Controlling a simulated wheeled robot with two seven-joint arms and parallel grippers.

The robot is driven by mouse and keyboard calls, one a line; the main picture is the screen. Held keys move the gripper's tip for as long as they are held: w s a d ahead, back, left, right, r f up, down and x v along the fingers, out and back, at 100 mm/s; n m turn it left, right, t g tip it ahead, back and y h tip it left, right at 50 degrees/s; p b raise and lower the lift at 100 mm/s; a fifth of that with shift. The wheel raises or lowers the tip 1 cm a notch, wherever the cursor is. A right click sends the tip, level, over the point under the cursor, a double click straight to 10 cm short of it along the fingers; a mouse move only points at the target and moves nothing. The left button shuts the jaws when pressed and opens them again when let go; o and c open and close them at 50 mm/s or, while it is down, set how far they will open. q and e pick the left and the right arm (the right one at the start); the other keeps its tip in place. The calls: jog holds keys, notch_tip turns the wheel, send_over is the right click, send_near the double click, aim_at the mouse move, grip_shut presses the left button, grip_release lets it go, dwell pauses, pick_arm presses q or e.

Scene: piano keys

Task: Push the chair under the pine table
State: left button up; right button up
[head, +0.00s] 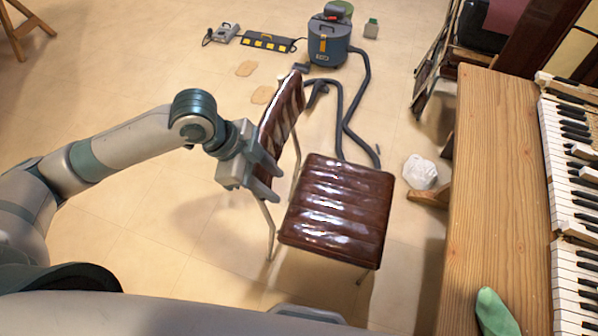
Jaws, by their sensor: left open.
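A chair with a glossy brown padded seat (337,212), a brown backrest (281,112) and thin metal legs stands in the middle of the head view. Its backrest is on the left and its seat faces the pine table (495,165) on the right. A strip of floor lies between the seat and the table. My left gripper (270,180) is open, beside the lower left of the backrest, near the seat's left edge; I cannot tell if it touches the chair. My right gripper is not in view.
A vacuum cleaner (328,43) stands behind the chair, its dark hose (352,110) running along the floor toward the seat. A white crumpled bag (420,172) lies by the table's wooden foot. Piano keys (572,180) and a green cloth (494,312) are on the right.

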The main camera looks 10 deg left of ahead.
pick_arm(q)
jog(key=s+d+f+n+t, duration=0.3)
jog(key=d+f+n, duration=0.1)
jog(key=f+n, duration=0.1)
jog(key=s+a+f+n+y, duration=0.1)
jog(key=s+a+f+n, duration=0.25)
jog(key=f, duration=0.95)
jog(key=s+a+f+n+y, duration=0.25)
jog(key=a+f, duration=0.25)
jog(key=f, duration=0.7)
jog(key=s+a+f+n+y, duration=0.1)
jog(key=s+a+f+n, duration=0.2)
jog(key=f, duration=1)
jog(key=s+a+f+g, duration=0.1)
jog(key=s+a+f, duration=0.1)
jog(key=s+f, duration=0.6)
jog(key=s+a+f+g, duration=0.1)
jog(key=s+a+f, duration=0.1)
jog(key=s+f, duration=0.7)
jog(key=s, duration=0.5)
jog(key=shift+s+a+f+n+g+y, duration=0.2)
jog(key=shift+s+a+n+g+y, duration=0.1)
jog(key=shift+n+y, duration=0.1)
